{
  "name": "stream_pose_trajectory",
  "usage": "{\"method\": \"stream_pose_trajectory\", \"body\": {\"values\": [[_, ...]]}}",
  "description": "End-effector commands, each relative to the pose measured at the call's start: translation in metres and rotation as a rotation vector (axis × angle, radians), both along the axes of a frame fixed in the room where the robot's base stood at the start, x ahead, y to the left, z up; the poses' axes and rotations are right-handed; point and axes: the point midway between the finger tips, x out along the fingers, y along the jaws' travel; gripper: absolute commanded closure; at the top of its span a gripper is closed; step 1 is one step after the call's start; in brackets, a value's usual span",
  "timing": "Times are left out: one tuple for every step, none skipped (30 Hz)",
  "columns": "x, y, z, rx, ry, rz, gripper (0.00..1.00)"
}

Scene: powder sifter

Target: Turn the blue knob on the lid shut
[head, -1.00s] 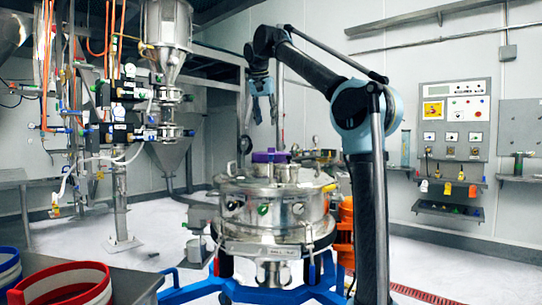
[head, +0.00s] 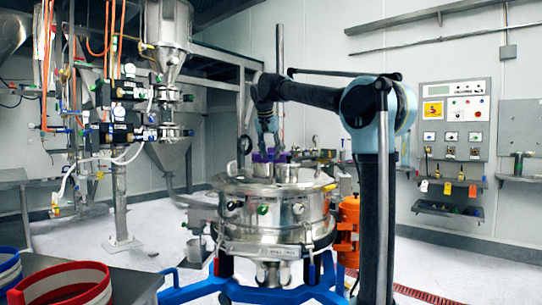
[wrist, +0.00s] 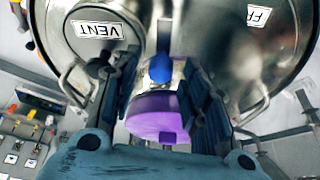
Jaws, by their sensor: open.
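The blue knob (wrist: 160,69) shows in the wrist view, between my gripper's two fingers and just beyond a purple round part (wrist: 157,117). I cannot make the knob out in the head view. My gripper (head: 268,150) points down over the steel lid (head: 245,187) of the sifter, by the purple part (head: 259,157). In the wrist view my gripper (wrist: 161,75) is open, a finger on either side of the knob and the purple part. I cannot tell whether either finger touches them.
The sifter stands on a blue frame (head: 195,294). An orange motor (head: 347,228) is at its right. A steel port labelled VENT (wrist: 97,29) is beside the left finger. A control panel (head: 455,115) hangs on the right wall. A red-rimmed container (head: 80,275) sits at front left.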

Motion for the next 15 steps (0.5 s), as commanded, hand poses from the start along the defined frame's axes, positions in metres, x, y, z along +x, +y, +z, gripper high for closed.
{"method": "stream_pose_trajectory", "body": {"values": [[0.0010, -0.0004, -0.0023, 0.000, 0.000, 0.000, 0.59], [0.0013, -0.0006, -0.0031, 0.000, 0.000, 0.000, 0.59], [0.0016, -0.0007, -0.0039, 0.000, 0.000, 0.000, 0.59], [0.0018, -0.0007, -0.0043, 0.000, 0.000, 0.000, 0.59], [0.0018, -0.0007, -0.0045, 0.000, 0.000, 0.000, 0.59], [0.0019, -0.0007, -0.0046, 0.000, 0.000, 0.000, 0.59], [0.0019, -0.0006, -0.0046, 0.000, 0.000, 0.000, 0.59], [0.0019, -0.0007, -0.0046, 0.000, 0.000, 0.000, 0.59], [0.0019, -0.0006, -0.0045, 0.000, 0.000, 0.000, 0.59], [0.0019, -0.0006, -0.0045, 0.000, 0.000, 0.000, 0.59], [0.0018, -0.0006, -0.0045, 0.000, 0.000, 0.000, 0.59], [0.0018, -0.0006, -0.0045, 0.000, 0.000, 0.000, 0.68], [0.0017, -0.0006, -0.0044, 0.000, 0.000, 0.000, 0.74], [0.0017, -0.0006, -0.0044, 0.000, 0.000, 0.000, 0.81], [0.0017, -0.0006, -0.0044, 0.000, 0.000, 0.000, 0.90]]}}
